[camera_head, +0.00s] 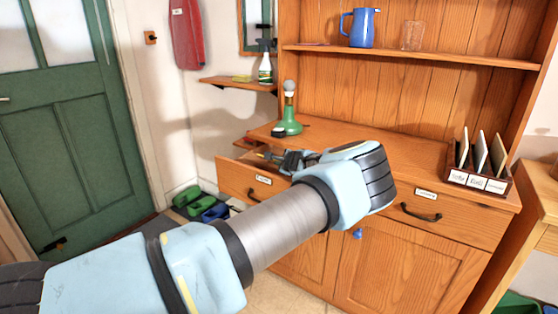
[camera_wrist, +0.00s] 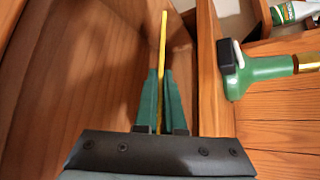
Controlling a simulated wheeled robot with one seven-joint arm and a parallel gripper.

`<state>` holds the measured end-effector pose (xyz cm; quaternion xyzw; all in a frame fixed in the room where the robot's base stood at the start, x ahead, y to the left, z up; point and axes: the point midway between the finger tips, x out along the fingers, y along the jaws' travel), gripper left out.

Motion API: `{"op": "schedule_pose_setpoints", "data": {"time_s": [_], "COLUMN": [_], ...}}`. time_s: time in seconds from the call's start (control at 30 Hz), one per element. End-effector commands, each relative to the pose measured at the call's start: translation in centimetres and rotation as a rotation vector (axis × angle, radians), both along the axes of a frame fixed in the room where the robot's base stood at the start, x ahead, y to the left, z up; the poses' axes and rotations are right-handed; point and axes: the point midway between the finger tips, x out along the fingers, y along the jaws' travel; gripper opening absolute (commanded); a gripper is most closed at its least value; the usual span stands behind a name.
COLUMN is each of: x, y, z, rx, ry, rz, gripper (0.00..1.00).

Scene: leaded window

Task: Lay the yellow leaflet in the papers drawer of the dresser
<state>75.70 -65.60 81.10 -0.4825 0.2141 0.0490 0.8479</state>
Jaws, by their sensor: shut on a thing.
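The yellow leaflet (camera_wrist: 163,42) shows edge-on in the wrist view, upright as a thin strip between the green fingers. My gripper (camera_wrist: 161,75) is shut on it. In the head view my gripper (camera_head: 291,160) is small and partly hidden behind my arm, over the pulled-out left drawer. This left drawer (camera_head: 240,184) of the dresser (camera_head: 400,135) has a label too small to read surely. In the wrist view the fingers are over a bare wooden drawer interior (camera_wrist: 85,70). I cannot tell whether the leaflet touches its floor.
A green lamp-like object (camera_head: 289,124) stands on the dresser top beside the drawer; it also shows in the wrist view (camera_wrist: 255,78). A card rack (camera_head: 478,180) stands at the right. The right drawer (camera_head: 450,220) is closed. A spray bottle (camera_head: 265,69) stands on the wall shelf.

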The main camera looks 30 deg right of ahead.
Motion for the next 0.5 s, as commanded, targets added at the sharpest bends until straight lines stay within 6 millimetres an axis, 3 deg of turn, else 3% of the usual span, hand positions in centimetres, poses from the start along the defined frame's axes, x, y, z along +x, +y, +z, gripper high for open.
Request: {"op": "schedule_pose_setpoints", "data": {"time_s": [0.5], "x": [-0.02], "y": [-0.01], "z": [-0.99], "rx": [-0.001], "ry": [0.000], "rz": [0.000], "gripper": [0.00]}}
